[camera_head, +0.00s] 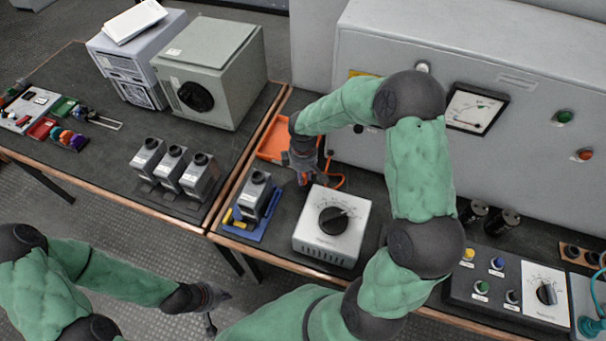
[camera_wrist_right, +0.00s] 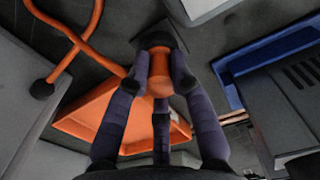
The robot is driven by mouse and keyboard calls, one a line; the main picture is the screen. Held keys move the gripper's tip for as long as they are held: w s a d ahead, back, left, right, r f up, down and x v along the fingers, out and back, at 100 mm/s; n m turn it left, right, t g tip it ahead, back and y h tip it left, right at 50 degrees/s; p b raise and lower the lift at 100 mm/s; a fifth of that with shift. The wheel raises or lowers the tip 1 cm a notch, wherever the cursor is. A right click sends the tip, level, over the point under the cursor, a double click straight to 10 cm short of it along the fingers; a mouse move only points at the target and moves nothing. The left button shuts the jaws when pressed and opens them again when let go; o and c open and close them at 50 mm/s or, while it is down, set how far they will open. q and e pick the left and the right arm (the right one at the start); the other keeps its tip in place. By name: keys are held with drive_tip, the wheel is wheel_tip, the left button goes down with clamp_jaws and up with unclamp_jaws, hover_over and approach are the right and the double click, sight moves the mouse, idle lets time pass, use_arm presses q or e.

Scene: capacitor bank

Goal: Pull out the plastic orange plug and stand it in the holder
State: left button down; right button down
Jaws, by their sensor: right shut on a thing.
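The orange plug (camera_wrist_right: 158,80) is between the dark fingers of my right gripper (camera_wrist_right: 160,72), seen in the right wrist view. A dark square block (camera_wrist_right: 178,38) lies just beyond the plug; I cannot tell whether the plug sits in it or is clear of it. In the head view my right gripper (camera_head: 304,165) points down beside the orange tray (camera_head: 272,140) and hides the plug. My left gripper (camera_head: 210,298) hangs low over the floor at the front, away from the table. Its fingers are too small and dark to judge.
An orange cable (camera_wrist_right: 72,40) runs beside the right gripper. A blue tray (camera_head: 241,229) with a grey device (camera_head: 257,195) and a white dial box (camera_head: 331,226) stand close in front. The grey cabinet (camera_head: 400,140) rises behind. Several capacitors stand to the left.

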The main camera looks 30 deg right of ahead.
drive_tip(key=shift+f, duration=0.1)
drive_tip(key=c, duration=1)
unclamp_jaws()
wheel_tip(320, 180, up, 12)
drive_tip(key=shift+f, duration=0.1)
